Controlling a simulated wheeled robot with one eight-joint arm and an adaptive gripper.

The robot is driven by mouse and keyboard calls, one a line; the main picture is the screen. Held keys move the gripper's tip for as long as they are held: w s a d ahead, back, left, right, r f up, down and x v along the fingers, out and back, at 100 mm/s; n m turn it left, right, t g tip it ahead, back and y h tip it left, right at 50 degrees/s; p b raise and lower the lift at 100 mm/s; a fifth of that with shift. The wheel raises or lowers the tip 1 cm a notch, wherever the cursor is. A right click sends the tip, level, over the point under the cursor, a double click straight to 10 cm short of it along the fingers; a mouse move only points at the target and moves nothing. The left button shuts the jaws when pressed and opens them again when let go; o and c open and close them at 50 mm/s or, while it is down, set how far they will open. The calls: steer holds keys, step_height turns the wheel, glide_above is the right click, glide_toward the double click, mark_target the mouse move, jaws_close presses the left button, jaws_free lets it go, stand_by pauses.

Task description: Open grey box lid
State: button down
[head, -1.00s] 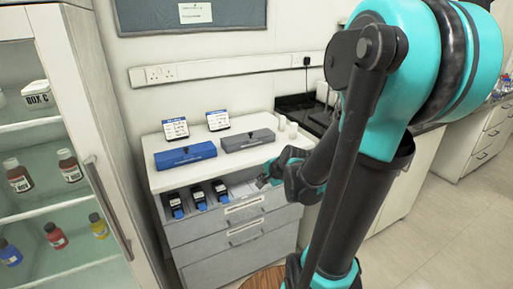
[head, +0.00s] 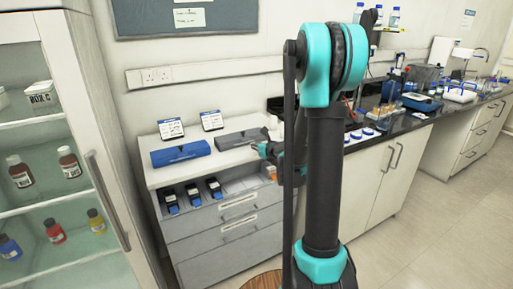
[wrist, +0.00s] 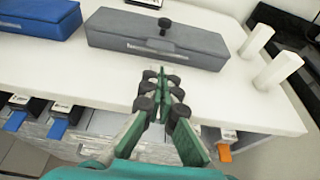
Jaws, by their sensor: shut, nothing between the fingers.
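The grey box (head: 243,138) sits shut on the white cabinet top, right of the blue box. In the wrist view the grey box (wrist: 155,42) lies ahead of my gripper, with a dark round knob (wrist: 164,23) on its lid and a pale label strip on its front. My gripper (wrist: 162,76) is shut and empty, its fingertips over the white top just in front of the box, apart from the knob. In the head view my gripper (head: 258,147) is small, near the front right of the grey box.
The blue box (head: 180,153) stands left of the grey box. Two white posts (wrist: 268,58) stand to its right. Two small sign cards (head: 171,129) stand behind the boxes. Below, an open drawer (head: 238,188) holds several dark devices. A glass-fronted cabinet (head: 60,150) is at left.

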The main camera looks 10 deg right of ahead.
mark_target(245, 143)
steer(key=x, duration=0.6)
steer(key=shift+w+f, duration=0.2)
steer(key=shift+w, duration=0.1)
steer(key=shift+r, duration=0.1)
